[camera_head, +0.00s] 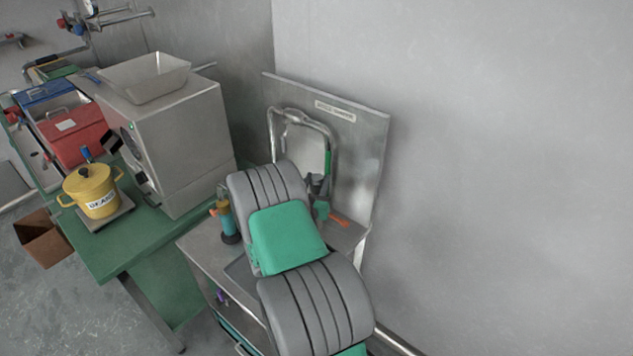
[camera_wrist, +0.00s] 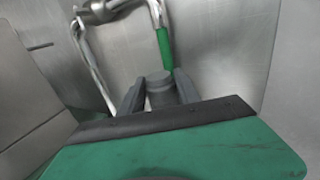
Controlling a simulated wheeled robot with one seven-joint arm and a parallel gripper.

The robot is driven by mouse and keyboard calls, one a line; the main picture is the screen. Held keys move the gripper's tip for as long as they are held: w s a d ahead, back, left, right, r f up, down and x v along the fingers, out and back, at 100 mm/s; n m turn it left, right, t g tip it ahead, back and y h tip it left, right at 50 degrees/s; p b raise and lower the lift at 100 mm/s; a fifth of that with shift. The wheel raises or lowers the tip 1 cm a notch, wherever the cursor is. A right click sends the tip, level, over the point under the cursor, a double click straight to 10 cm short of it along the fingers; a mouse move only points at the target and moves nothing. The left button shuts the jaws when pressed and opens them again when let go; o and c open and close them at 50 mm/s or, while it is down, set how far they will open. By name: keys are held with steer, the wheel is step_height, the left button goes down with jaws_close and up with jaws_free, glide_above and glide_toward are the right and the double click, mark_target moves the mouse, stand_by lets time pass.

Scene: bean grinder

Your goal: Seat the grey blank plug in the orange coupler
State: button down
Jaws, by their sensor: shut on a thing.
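My gripper (camera_wrist: 160,88) is shut on a grey cylindrical piece, which looks like the grey blank plug (camera_wrist: 160,92), seen between the dark fingers in the wrist view. In the head view my gripper (camera_head: 318,184) is at the back of the metal cart, in front of the upright steel panel, partly hidden by my arm. I cannot clearly make out the orange coupler. A small orange patch (camera_head: 340,219) shows on the cart top just right of my gripper. Another orange bit (camera_head: 213,212) shows beside a teal bottle. No orange shows in the wrist view.
A bent steel pipe with a green sleeve (camera_wrist: 164,50) stands close behind my gripper. The teal bottle (camera_head: 228,220) stands on the cart's left side. A green table (camera_head: 110,256) to the left holds a steel grinder (camera_head: 185,150), yellow pot (camera_head: 92,188) and red box (camera_head: 72,135).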

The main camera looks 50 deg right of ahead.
mark_target(315, 193)
steer(key=shift+f+b, duration=1.15)
steer(key=shift+f, duration=0.25)
steer(key=c, duration=1.1)
jaws_free()
steer(key=shift+o, duration=1.4)
steer(key=shift+f, duration=0.1)
steer(key=shift+s+a+f, duration=0.1)
steer(key=shift+s+a, duration=0.05)
steer(key=shift+a, duration=0.15)
steer(key=b+v, duration=0.2)
steer(key=v, duration=0.5)
steer(key=shift+s, duration=0.1)
